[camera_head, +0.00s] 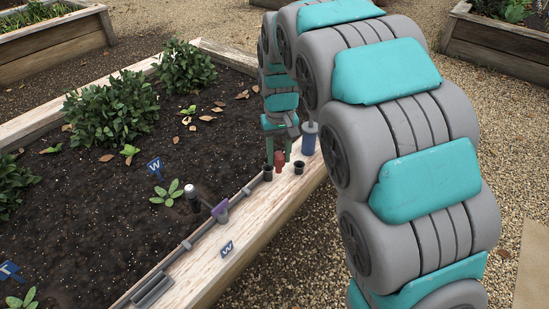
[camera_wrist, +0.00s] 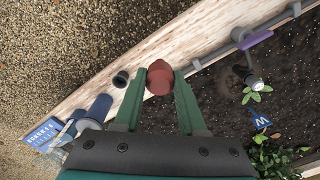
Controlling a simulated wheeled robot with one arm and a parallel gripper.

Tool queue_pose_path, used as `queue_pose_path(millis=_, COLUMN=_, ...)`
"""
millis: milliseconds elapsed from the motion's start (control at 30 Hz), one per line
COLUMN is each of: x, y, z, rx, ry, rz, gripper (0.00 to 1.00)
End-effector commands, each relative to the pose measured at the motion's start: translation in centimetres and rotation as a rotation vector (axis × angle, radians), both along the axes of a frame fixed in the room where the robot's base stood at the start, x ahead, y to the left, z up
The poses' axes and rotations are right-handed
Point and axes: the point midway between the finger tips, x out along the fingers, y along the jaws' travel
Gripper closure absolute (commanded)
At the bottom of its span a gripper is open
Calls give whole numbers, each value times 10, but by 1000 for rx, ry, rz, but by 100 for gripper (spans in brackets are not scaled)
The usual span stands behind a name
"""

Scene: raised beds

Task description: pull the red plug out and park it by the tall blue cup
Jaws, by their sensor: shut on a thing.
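The red plug (camera_head: 279,163) is at the wooden edge board of the raised bed. My gripper (camera_head: 278,156), with green fingers, points down and is shut on the plug. In the wrist view the red plug (camera_wrist: 160,75) sits between the fingertips. Its lower end is hidden, so I cannot tell whether it is still in a socket. The tall blue cup (camera_head: 309,139) stands on the board, to the right of and beyond the plug. It also shows in the wrist view (camera_wrist: 99,109), left of the fingers.
A small black cup (camera_head: 299,168) stands right of the plug, close to it. A grey pipe with a purple lever (camera_head: 220,208) runs along the board.

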Motion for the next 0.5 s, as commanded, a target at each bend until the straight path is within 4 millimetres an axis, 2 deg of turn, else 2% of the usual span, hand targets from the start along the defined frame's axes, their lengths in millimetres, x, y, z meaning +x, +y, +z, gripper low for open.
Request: queue_pose_path(millis=500, x=31, y=-21, z=0, rx=-1, ry=1, rz=-1, gripper=100)
